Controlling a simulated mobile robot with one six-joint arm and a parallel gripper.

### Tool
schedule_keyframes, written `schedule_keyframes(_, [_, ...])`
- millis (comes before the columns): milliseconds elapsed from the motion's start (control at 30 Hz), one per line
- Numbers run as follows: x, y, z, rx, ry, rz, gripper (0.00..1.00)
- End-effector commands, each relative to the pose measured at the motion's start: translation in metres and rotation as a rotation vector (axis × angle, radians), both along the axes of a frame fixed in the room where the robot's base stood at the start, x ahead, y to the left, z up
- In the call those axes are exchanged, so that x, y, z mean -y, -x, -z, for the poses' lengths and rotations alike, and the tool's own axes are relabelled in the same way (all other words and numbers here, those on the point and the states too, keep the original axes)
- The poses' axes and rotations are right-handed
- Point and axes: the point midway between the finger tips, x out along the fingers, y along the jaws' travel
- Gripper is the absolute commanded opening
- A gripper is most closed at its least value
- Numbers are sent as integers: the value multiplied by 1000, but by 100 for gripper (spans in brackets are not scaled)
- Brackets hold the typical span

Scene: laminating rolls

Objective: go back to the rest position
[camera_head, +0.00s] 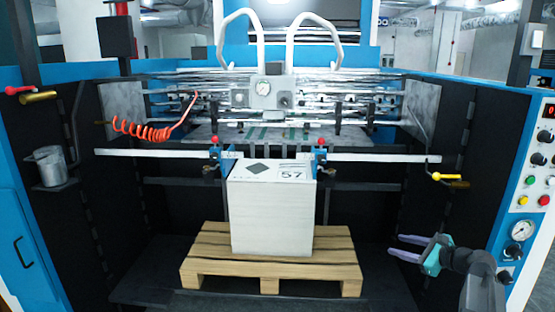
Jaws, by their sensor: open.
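My gripper (405,248) is at the lower right, in front of the machine's right side. Its two purple-grey fingers point left and are apart, with nothing between them. A white stack marked "57" (272,215) stands upright on a wooden pallet (200,262) in the middle. My gripper is to the right of the stack and pallet and apart from both in the picture.
A silver bar (385,158) runs across the machine above the pallet, with blue clamps (320,165) by the stack's top. A coiled orange hose (150,130) hangs at left. A control panel (535,180) with buttons and gauges stands at right, close to my arm.

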Motion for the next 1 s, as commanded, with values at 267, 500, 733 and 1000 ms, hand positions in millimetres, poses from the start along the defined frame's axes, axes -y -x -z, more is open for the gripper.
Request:
schedule_keyframes(267, [-88, 7, 105, -129, 49, -143, 41])
schedule_keyframes(500, [-158, 32, 189, -226, 120, -281, 41])
schedule_keyframes(733, [-218, 73, 265, -310, 206, -431, 41])
schedule_keyframes(1000, [-276, 140, 345, -391, 324, -637, 41])
